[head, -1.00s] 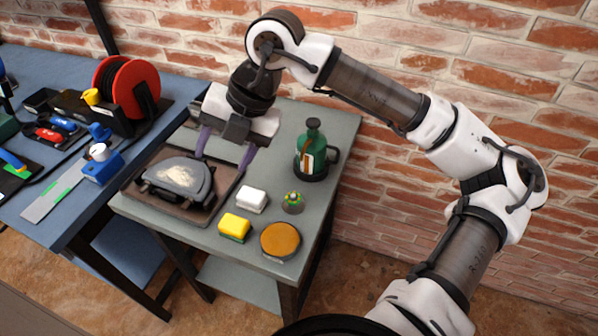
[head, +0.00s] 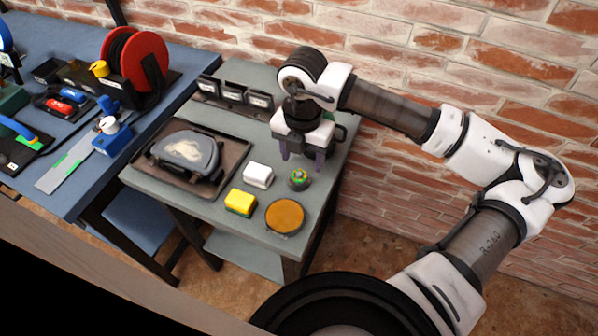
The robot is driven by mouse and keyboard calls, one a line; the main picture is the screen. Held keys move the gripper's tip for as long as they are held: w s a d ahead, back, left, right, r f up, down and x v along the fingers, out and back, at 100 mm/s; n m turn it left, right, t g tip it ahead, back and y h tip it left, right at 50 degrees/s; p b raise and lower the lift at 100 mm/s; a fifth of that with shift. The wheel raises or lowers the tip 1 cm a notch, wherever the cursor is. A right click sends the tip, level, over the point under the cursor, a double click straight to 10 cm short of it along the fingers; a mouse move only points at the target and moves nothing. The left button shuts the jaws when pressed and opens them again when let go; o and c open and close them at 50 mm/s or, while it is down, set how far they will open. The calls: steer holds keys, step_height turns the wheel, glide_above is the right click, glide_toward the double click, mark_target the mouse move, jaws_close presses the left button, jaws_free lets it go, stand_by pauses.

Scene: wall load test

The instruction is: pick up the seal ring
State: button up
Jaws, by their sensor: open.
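No thing shows clearly as a seal ring. A small round grey piece with a green and orange top (head: 299,180) stands on the grey table (head: 232,223); it may be the ring, but it is too small to tell. My gripper (head: 302,163) points down with its purple fingers apart and nothing seen between them. The fingertips appear just behind and above the small piece; I cannot tell if they touch anything.
A white block (head: 258,175), a yellow block (head: 240,202) and an orange-brown disc (head: 285,216) lie close by at the front. A dark tray (head: 232,158) holds a grey rounded piece (head: 188,152). Black bins (head: 232,93) stand at the back. A blue bench (head: 57,196) is at left.

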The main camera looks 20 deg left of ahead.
steer(key=shift+s+a+f+p, duration=0.15)
steer(key=shift+f+p, duration=0.2)
steer(key=shift+f, duration=0.7)
steer(key=shift+s+a+f+p, duration=0.1)
steer(key=shift+f+p, duration=0.2)
steer(key=shift+f, duration=0.75)
steer(key=shift+c, duration=0.2)
steer(key=c, duration=1)
